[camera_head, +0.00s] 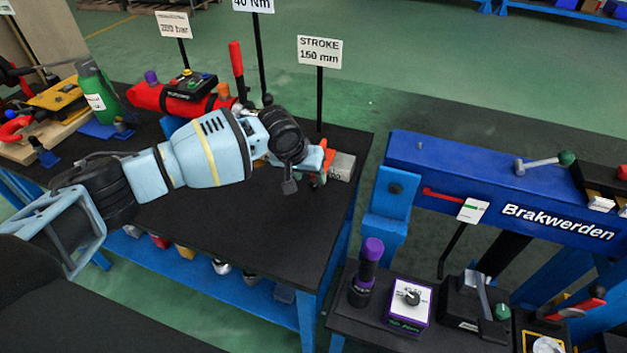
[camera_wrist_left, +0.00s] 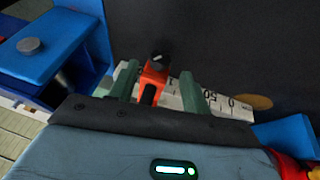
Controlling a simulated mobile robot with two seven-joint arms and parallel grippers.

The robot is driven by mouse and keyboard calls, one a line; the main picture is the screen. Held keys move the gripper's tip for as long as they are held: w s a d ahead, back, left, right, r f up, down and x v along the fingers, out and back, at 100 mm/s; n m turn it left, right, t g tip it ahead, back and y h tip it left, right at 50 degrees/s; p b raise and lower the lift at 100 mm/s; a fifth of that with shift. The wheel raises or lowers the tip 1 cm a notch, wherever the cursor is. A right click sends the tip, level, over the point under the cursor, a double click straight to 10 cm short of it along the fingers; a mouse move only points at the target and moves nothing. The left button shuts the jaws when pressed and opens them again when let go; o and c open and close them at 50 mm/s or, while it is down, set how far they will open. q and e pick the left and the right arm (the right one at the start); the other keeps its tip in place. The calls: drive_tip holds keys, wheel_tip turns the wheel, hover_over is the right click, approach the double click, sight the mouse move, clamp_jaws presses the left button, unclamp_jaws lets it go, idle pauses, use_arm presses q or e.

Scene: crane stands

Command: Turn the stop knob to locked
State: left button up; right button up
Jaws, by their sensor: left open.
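The stop is an orange piece (camera_wrist_left: 155,75) on a white measuring scale (camera_wrist_left: 215,103) in the left wrist view. A small black knob (camera_wrist_left: 158,59) with a pale mark sits at its far end. My left gripper (camera_wrist_left: 159,68) is open, with one green finger on each side of the orange stop. I cannot tell whether the fingers touch it. In the head view, the orange stop (camera_head: 328,155) shows partly behind my left gripper (camera_head: 318,172), at the right end of the dark bench. The knob is hidden there. My right gripper is not in view.
A sign reading STROKE 150 mm (camera_head: 319,52) stands on a post behind the stop. A blue press frame (camera_head: 440,160) and a side table (camera_head: 370,325) with knobs stand at the right. The front of the dark bench (camera_head: 250,225) is clear.

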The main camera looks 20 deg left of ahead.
sight(313, 181)
use_arm(q)
drive_tip(key=shift+b+x, duration=0.3)
drive_tip(key=shift+x, duration=1.6)
drive_tip(key=shift+c, duration=0.5)
